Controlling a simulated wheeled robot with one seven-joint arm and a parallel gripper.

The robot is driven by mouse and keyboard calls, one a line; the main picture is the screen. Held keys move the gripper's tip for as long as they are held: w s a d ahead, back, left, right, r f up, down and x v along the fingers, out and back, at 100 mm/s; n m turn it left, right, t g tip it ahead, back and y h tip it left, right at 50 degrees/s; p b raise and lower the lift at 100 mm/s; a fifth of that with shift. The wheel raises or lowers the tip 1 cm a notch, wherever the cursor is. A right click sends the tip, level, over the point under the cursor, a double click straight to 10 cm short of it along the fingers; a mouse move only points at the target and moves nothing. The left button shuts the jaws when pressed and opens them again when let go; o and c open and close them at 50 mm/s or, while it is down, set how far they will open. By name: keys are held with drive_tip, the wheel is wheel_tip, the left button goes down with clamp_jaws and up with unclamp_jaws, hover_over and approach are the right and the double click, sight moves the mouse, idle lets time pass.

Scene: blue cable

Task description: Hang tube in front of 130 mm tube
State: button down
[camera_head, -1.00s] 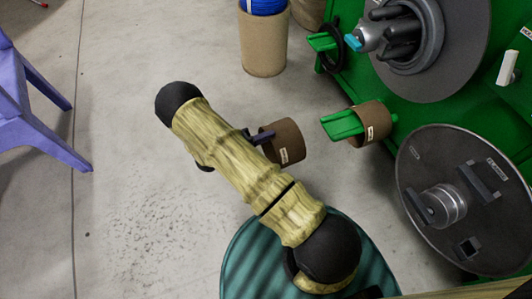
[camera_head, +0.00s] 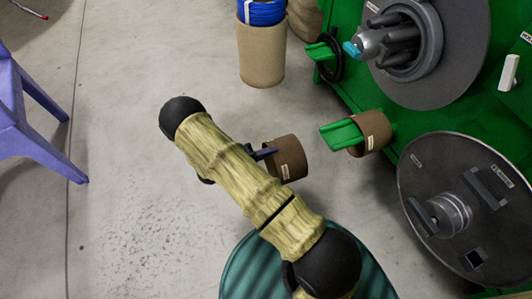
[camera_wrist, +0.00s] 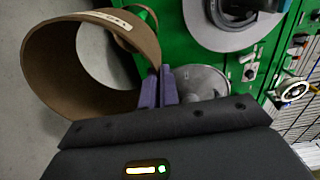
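A brown cardboard tube (camera_head: 288,160) with a small white label is held off the floor at my gripper (camera_head: 263,153). In the wrist view, the purple fingers (camera_wrist: 158,86) are close together on the right wall of this tube (camera_wrist: 88,22), whose round opening shows. Another brown tube (camera_head: 376,131) with a white label hangs on a green holder (camera_head: 342,134) that juts from the green machine. The held tube is to the left of the hanging tube, with a gap between them. The label text is too small to read in either case.
The green machine (camera_head: 385,98) carries a large grey disc and a dark reel (camera_head: 465,175) at right. A tan bin with blue cable (camera_head: 261,55) stands at the back. A black ring (camera_head: 333,58) hangs on another green holder. A purple chair (camera_head: 35,140) stands left; bare floor lies between.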

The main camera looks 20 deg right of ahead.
sight(292, 144)
drive_tip(key=shift+w+d+b, duration=0.1)
drive_tip(key=shift+d+b, duration=0.85)
drive_tip(key=shift+d, duration=3.35)
drive_tip(key=d+p, duration=0.3)
drive_tip(key=d, duration=0.9)
drive_tip(key=shift+w+d+p, duration=0.25)
drive_tip(key=shift+d+p, duration=0.05)
drive_tip(key=shift+d, duration=0.05)
drive_tip(key=shift+d+p, duration=0.5)
drive_tip(key=shift+d, duration=0.6)
idle(1.1)
